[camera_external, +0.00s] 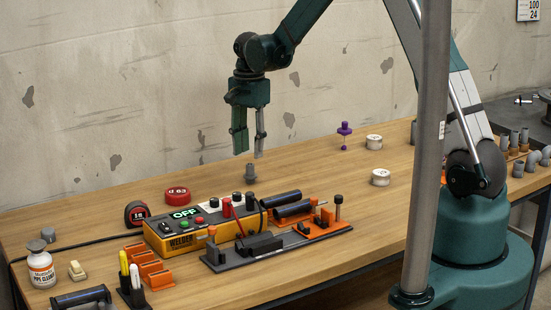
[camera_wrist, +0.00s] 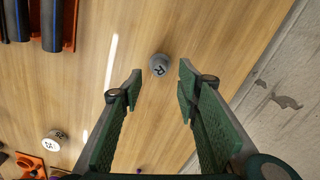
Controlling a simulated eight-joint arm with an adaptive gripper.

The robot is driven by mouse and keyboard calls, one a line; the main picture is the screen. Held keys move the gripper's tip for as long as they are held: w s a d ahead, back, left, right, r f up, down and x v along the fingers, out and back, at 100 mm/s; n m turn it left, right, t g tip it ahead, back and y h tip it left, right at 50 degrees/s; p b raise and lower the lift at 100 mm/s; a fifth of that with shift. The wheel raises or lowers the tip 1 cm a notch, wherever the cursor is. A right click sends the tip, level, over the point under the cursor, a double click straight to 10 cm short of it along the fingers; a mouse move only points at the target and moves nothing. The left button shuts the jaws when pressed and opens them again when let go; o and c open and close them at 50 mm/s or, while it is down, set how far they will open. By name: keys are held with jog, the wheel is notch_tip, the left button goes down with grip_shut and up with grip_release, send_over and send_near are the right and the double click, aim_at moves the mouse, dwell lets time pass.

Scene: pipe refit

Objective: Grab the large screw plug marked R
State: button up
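A grey screw plug (camera_external: 250,172) stands upright on the wooden table, behind the yellow welder. In the wrist view the plug (camera_wrist: 158,65) shows from above with a dark mark on its top that looks like an R. My gripper (camera_external: 249,152) is open and empty, pointing down just above the plug. In the wrist view, the plug lies beyond the fingertips of my gripper (camera_wrist: 160,84), roughly centred between the two green fingers. It appears apart from both fingers.
A red tape roll (camera_external: 177,194) is to the left. The table beside the plug is clear.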

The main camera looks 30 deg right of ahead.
aim_at(250, 164)
jog(key=shift+f, duration=0.45)
jog(key=shift+f+b, duration=0.45)
jog(key=shift+f, duration=2.15)
jog(key=shift+c, duration=0.3)
jog(key=c, duration=0.9)
